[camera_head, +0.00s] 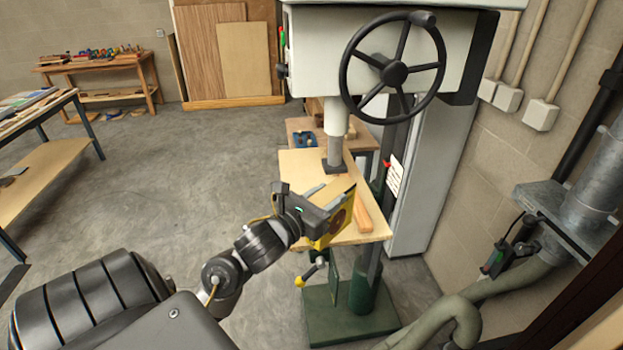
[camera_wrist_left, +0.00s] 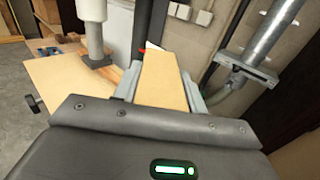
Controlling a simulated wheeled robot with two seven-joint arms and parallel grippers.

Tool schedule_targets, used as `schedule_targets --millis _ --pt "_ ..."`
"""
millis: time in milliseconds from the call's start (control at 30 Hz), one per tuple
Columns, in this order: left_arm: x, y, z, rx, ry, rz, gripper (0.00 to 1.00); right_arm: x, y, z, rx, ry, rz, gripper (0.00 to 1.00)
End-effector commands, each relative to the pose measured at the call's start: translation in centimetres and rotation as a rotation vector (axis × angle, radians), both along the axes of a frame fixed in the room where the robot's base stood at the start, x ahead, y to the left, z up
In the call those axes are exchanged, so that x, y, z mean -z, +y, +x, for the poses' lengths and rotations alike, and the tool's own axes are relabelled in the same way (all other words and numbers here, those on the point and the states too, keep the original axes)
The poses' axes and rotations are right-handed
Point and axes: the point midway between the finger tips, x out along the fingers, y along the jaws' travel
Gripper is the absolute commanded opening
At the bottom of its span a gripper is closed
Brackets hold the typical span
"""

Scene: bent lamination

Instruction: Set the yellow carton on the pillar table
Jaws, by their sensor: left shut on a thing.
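The yellow carton (camera_head: 340,220) is held in my left gripper (camera_head: 338,197), whose jaws are shut on it. In the head view the carton is at the near side of the pillar table (camera_head: 372,233), a light wooden board on the drill press. I cannot tell whether the carton touches the board. In the left wrist view, the carton's tan top (camera_wrist_left: 163,82) shows between the two grey fingers, and the table (camera_wrist_left: 66,84) is to its left. My right gripper is not in view.
The press spindle (camera_head: 335,135) comes down over the table's back part. A wood strip (camera_head: 362,213) lies on the board's right side. A handwheel (camera_head: 393,72) sticks out above. A crank with a yellow knob (camera_head: 300,281) is below the board.

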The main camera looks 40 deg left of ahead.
Motion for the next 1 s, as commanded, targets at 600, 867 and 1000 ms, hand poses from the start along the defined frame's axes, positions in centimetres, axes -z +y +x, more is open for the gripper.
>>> schedule_targets --millis 600,867,1000 --pt "0.2 5.0 0.5 -0.104 -0.005 0.000 0.00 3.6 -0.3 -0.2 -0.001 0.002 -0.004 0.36" --pt "2.4 10.2 5.1 -0.107 0.001 -0.015 0.00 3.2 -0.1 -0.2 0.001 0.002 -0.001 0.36" --pt "5.5 11.7 6.5 -0.105 0.001 -0.015 0.00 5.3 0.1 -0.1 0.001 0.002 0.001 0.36"
